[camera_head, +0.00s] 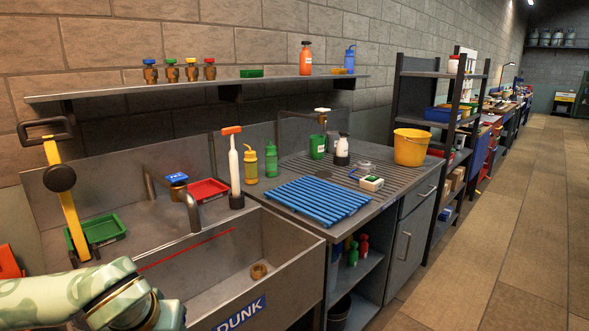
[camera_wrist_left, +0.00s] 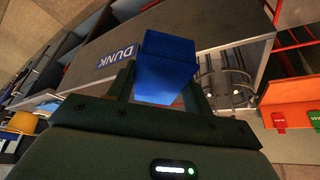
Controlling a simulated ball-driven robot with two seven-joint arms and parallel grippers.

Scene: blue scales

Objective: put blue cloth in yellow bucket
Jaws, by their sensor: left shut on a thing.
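The yellow bucket (camera_head: 411,147) stands upright at the far right end of the metal counter, its handle resting at its front. A folded blue cloth (camera_wrist_left: 168,62) is between the fingers of my left gripper (camera_wrist_left: 160,88) in the left wrist view; the gripper is shut on it. The cloth is above the sink front, near the DUNK label. In the head view my left arm comes in at the bottom left, but its fingers and the cloth are out of sight. The bucket's inside is mostly hidden. My right gripper is not in view.
The deep sink (camera_head: 295,240) with its DUNK label fills the lower middle. A blue slatted rack (camera_head: 318,201), a white-and-green device (camera_head: 371,183) and bottles stand between sink and bucket. A shelf (camera_head: 200,86) runs above. The floor at right is clear.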

